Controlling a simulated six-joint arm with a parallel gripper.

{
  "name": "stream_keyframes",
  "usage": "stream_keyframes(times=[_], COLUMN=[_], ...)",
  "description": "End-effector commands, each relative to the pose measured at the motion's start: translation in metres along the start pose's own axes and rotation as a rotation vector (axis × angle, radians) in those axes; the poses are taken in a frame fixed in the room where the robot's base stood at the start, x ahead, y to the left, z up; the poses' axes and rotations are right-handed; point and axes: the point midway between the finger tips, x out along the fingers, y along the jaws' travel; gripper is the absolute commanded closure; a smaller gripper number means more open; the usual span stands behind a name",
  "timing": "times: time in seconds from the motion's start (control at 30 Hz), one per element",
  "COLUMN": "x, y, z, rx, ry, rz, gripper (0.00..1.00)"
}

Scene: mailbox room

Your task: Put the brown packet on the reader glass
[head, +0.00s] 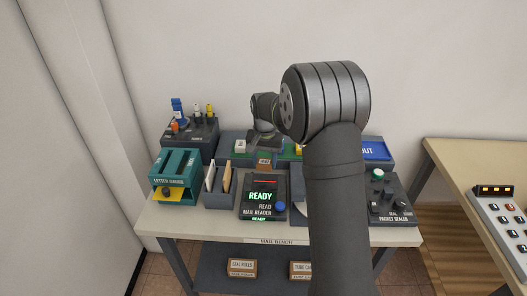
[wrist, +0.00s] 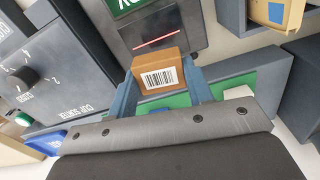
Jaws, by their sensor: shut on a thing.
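The brown packet (wrist: 161,80), a small box with a white barcode label, is between the two blue-grey fingers of my gripper (wrist: 161,72) in the wrist view. My gripper is shut on it. In the head view the packet (head: 264,162) shows just behind the mail reader (head: 262,197), below my gripper (head: 264,152). The reader's dark glass (wrist: 157,42) has a red scan line and lies just beyond the packet in the wrist view. I cannot tell the packet's height above the bench. The reader's screen shows READY in green.
A tray with a green floor (wrist: 240,85) lies under my gripper, holding a white item (wrist: 238,93). A letter rack (head: 218,186) stands left of the reader, and a teal letter unit (head: 176,172) further left. My arm hides part of the bench right of the reader.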

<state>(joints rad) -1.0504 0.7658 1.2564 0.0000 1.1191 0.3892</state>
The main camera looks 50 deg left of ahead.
Motion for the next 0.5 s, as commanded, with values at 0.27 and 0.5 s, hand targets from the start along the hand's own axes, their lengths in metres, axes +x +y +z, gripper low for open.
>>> stream_keyframes(times=[0.27,0.5], x=[0.004,0.018], y=[0.004,0.004], z=[0.013,0.013], rx=[-0.125,-0.126], ry=[0.000,-0.002], rz=[0.000,0.000], gripper=[0.76,0.76])
